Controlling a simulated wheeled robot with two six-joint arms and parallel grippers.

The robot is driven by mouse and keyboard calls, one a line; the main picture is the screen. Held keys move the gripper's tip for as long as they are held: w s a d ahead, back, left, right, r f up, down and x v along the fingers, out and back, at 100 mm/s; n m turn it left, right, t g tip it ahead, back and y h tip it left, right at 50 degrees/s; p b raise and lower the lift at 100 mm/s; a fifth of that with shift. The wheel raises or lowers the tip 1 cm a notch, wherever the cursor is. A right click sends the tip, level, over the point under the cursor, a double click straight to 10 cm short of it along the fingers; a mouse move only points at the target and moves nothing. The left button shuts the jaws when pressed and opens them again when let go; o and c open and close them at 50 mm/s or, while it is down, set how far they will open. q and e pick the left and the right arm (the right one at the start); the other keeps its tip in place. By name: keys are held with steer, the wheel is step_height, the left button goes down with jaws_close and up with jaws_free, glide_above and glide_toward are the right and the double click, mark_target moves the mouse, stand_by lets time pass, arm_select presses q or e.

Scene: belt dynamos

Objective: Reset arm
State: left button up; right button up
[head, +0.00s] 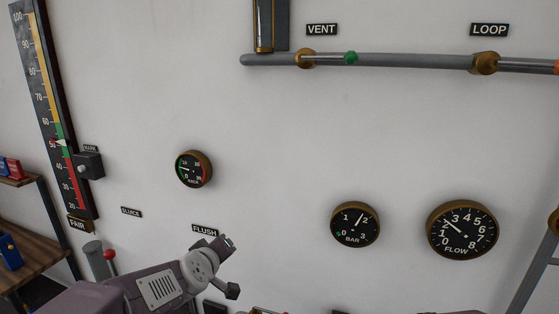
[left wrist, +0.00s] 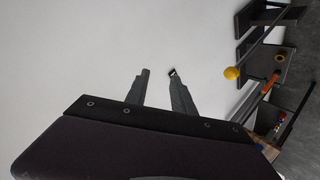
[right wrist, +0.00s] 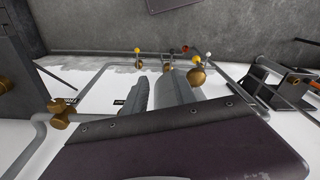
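My left arm comes in from the bottom left of the head view. Its gripper (head: 230,267) is in front of the wall below the FLUSH label (head: 205,230), fingers apart. The left wrist view shows the same gripper (left wrist: 157,72) with two separated fingers and nothing between them but pale wall. My right gripper is outside the head view. In the right wrist view its fingers (right wrist: 164,82) stand apart, with a light grey shape behind the gap; I see nothing gripped.
The wall holds a tall scale (head: 48,110), a small gauge (head: 193,169), a BAR gauge (head: 355,225), a FLOW gauge (head: 461,230) and a grey pipe (head: 410,61). Several coloured-knob levers (right wrist: 165,55) show in the right wrist view.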

arm_select(q)
steer(key=s+a+f+m+g, duration=0.25)
steer(key=s+f+g, duration=0.25)
steer(key=s+f, duration=0.7)
steer(key=s+f+m+g, duration=0.5)
steer(key=s+f, duration=0.4)
steer(key=s, duration=0.4)
steer(key=shift+a+f+g+b, duration=0.3)
steer(key=shift+a+f+g, duration=0.05)
steer(key=shift+g, duration=0.15)
